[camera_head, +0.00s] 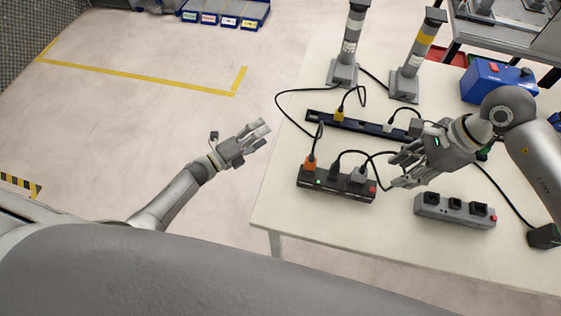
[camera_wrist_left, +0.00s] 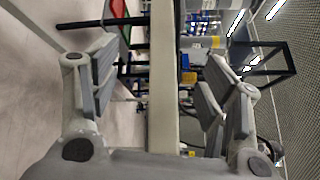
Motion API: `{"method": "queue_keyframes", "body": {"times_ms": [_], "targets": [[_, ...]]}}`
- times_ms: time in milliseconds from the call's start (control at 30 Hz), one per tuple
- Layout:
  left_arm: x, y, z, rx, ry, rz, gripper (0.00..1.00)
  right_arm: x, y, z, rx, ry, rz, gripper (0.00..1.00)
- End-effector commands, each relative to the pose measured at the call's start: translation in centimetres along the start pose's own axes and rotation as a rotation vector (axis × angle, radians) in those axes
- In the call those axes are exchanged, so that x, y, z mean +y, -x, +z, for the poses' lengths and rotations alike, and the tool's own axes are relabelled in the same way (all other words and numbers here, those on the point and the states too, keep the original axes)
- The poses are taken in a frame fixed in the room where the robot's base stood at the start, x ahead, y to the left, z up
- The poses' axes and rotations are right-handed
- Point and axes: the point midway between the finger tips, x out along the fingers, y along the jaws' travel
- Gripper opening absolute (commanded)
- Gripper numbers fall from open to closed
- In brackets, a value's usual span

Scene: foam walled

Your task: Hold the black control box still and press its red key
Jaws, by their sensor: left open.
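The black control box (camera_head: 336,188) lies on the pale table near its front-left edge. It has a small green light, an orange plug, a dark plug and a grey plug on top. Its red key (camera_head: 372,188) is at the right end. My right gripper (camera_head: 394,168) is over the table just right of that end, fingers apart, with a visible gap to the key. My left gripper (camera_head: 266,131) is open and empty, left of the table and apart from the box. Its spread fingers also show in the left wrist view (camera_wrist_left: 160,85), where the box cannot be made out.
A grey strip (camera_head: 455,211) with its own red button lies to the right. A dark blue rail (camera_head: 360,124), loose cables, two lamp posts (camera_head: 345,60) and a blue box (camera_head: 490,82) stand behind.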

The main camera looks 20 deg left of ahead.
Motion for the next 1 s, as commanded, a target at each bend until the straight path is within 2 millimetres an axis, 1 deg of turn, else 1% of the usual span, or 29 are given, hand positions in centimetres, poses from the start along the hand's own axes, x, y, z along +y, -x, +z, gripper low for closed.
{"method": "queue_keyframes", "body": {"times_ms": [33,100,167,200,267,300,400,500,600,700,833,1000], "targets": [[-3.0,-0.9,0.5,0.057,-0.141,-0.079,0.70,0.0,0.0,0.0,0.000,0.000,0.000,0.36],[-6.3,-1.6,0.0,0.138,-0.333,-0.183,0.70,0.0,0.0,0.0,0.000,0.000,0.000,0.36],[-8.4,-1.6,-1.1,0.209,-0.491,-0.268,0.70,0.0,0.0,0.0,0.000,0.000,0.000,0.36],[-9.4,-1.5,-2.1,0.254,-0.588,-0.322,0.70,0.0,0.0,0.0,0.000,0.000,0.000,0.36],[-10.5,-1.0,-3.7,0.320,-0.722,-0.401,0.70,0.0,0.0,0.0,0.000,0.000,0.000,0.36],[-10.9,-0.6,-4.9,0.361,-0.803,-0.451,0.70,0.0,0.0,0.0,0.000,0.000,0.000,0.36],[-11.3,0.8,-7.7,0.452,-0.969,-0.573,0.70,0.0,0.0,0.0,0.000,0.000,0.000,0.36],[-11.3,2.1,-10.0,0.520,-1.088,-0.677,0.70,0.0,0.0,0.0,0.000,0.000,0.000,0.36],[-11.2,3.2,-11.6,0.564,-1.165,-0.756,0.70,0.0,0.0,0.0,0.000,0.000,0.000,0.36],[-11.1,3.9,-12.5,0.589,-1.207,-0.803,0.70,0.0,0.0,0.0,0.000,0.000,0.000,0.36],[-11.1,3.9,-13.4,0.600,-1.224,-0.827,0.70,0.0,0.0,0.0,0.000,0.000,0.000,0.36],[-11.7,2.5,-15.3,0.597,-1.223,-0.829,0.70,0.0,0.0,0.0,0.000,0.000,0.000,0.36]]}}
